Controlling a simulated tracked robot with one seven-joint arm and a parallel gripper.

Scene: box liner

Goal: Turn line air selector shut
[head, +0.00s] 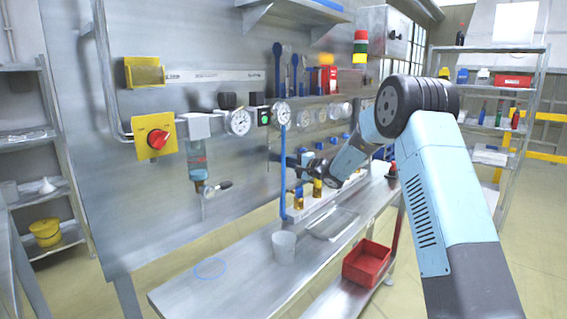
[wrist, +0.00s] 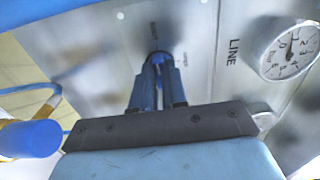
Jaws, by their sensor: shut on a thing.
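In the wrist view, my gripper (wrist: 160,68) points at the metal panel, its two dark blue fingers closed around a small round blue knob (wrist: 159,56). This knob appears to be the line air selector; the word LINE is printed on the panel to its right. The fingers hide much of the knob, and small print beside it is too blurred to read, so its setting cannot be told. In the head view, my gripper (head: 283,157) reaches left to the panel, and the knob cannot be made out there.
A round gauge (wrist: 290,50) is right of the LINE label. A blue cylinder (wrist: 30,138) shows at lower left.

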